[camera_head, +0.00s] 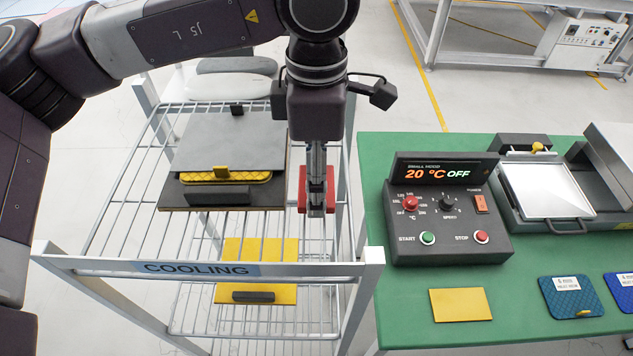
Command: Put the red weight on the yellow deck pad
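The red weight (330,190) is at the right side of the wire cooling rack. My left gripper (317,208) points straight down in front of it and hides its middle; red shows on both sides of the fingers. The fingers overlap edge-on, so I cannot tell whether they are open or shut on the weight. A yellow textured pad (250,178), likely the yellow deck pad, lies on the rack left of the gripper, with a yellow tab and a dark bar at its front. My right gripper is out of view.
The cooling rack's front rail (320,268) stands before the gripper. A yellow board (285,250) is on the lower shelf. On the green table (400,325) are a control box (450,248), a plain yellow sheet (460,305), a blue pad (560,305) and an open press (545,190).

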